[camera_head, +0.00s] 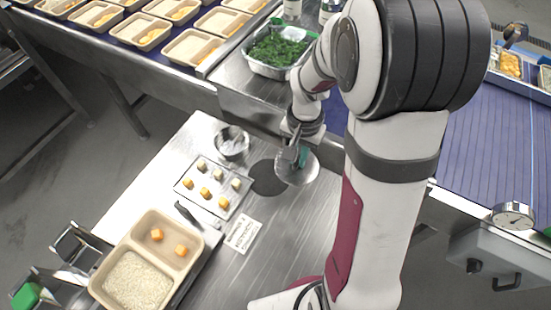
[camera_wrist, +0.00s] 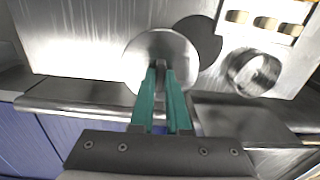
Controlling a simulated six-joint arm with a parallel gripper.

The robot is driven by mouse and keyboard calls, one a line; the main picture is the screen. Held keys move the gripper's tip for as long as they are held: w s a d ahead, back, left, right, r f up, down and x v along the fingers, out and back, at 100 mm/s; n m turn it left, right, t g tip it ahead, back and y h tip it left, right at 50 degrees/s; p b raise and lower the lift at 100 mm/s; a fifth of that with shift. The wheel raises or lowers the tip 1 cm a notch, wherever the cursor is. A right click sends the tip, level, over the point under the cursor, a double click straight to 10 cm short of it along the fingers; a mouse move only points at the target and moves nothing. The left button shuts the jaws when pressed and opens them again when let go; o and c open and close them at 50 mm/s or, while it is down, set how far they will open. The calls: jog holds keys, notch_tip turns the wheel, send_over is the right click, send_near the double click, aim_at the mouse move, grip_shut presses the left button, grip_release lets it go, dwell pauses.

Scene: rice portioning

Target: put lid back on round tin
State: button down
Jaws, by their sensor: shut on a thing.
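The round tin (camera_head: 232,143) is a small silver cylinder on the steel table, with its top open. It also shows in the wrist view (camera_wrist: 255,72), to the right of my gripper. The lid (camera_head: 312,170) is a flat shiny silver disc, also seen in the wrist view (camera_wrist: 143,50). My gripper (camera_head: 301,158) has green fingers, which close together over the middle of the lid in the wrist view (camera_wrist: 161,67). It is shut on the lid, which is apart from the tin. The exact grip point and the lid's height above the table are unclear.
A dark round patch (camera_head: 264,179) lies beside the lid. A tray (camera_head: 188,198) with several food cubes sits near the tin. A beige meal tray (camera_head: 198,254) holds rice and orange cubes. A metal pan of greens (camera_head: 275,50) stands behind. The table's right part is bare.

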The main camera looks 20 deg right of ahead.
aim_at(313, 167)
jog(key=s+d+r, duration=0.1)
jog(key=d, duration=0.1)
jog(key=s+d+r, duration=0.1)
jog(key=r, duration=0.1)
jog(key=shift+s+d, duration=0.1)
jog(key=shift+d, duration=0.25)
jog(key=shift+w+a+r+n, duration=0.15)
jog(key=shift+w+r+n, duration=0.2)
jog(key=shift+r, duration=0.25)
jog(key=w+a+r+n, duration=0.3)
jog(key=a+r+n, duration=0.1)
jog(key=a+r, duration=0.15)
jog(key=w+a+r+n, duration=0.3)
jog(key=a+r, duration=0.1)
jog(key=r, duration=0.3)
jog(key=shift+w+a+f+m, duration=0.35)
jog(key=shift+w+a+f, duration=1.25)
jog(key=shift+f, duration=1.9)
jog(key=shift+w+a+f+m, duration=0.35)
jog(key=shift+w+a+f, duration=0.55)
jog(key=shift+w+f, duration=1.95)
jog(key=shift+w+a+f+m, duration=0.35)
jog(key=shift+w+a+f, duration=0.9)
jog(key=shift+f, duration=2.9)
jog(key=shift+f, duration=0.15)
